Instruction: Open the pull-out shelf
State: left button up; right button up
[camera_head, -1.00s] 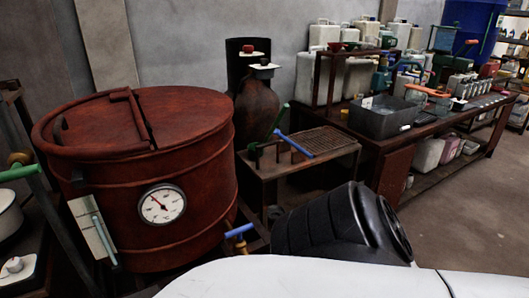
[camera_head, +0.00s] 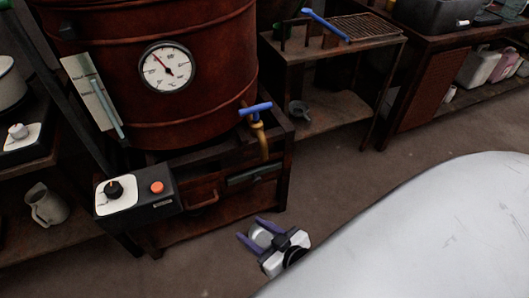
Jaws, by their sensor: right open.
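A dark red-brown vat (camera_head: 200,105) with a round dial stands on a rusty stand at the left. Under it a low front panel, which looks like the pull-out shelf (camera_head: 215,213), sits flush with the stand, apparently closed. It has a curved handle (camera_head: 203,201). A dark bar-like piece (camera_head: 254,176) is to the right of and above that handle. My right gripper (camera_head: 251,229), with purple fingers, is open and empty. It is in front of the stand, to the right of and below the handle, apparently apart from it. My left gripper is not in view.
A control box (camera_head: 137,195) with a black knob and orange button juts out left of the handle. A tap (camera_head: 257,120) with a blue lever hangs above. A side table (camera_head: 330,105) stands to the right. The floor (camera_head: 340,200) between is clear.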

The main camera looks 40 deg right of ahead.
jog(key=w+d+f+m+t+h+b, duration=0.1)
jog(key=w+d+f+t+h+b, duration=0.1)
jog(key=w+d+f+b, duration=0.45)
jog(key=m+t+h+b, duration=0.3)
jog(key=h+b, duration=0.1)
jog(key=b, duration=0.3)
send_near(258, 182)
jog(key=b+x, duration=0.3)
jog(key=x, duration=0.4)
jog(key=shift+f, duration=0.1)
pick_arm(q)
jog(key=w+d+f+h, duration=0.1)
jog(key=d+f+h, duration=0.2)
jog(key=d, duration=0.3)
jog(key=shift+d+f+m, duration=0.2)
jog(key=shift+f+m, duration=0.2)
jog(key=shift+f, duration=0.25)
pick_arm(e)
jog(key=shift+w, duration=0.4)
jog(key=shift+c, duration=0.6)
grip_shut()
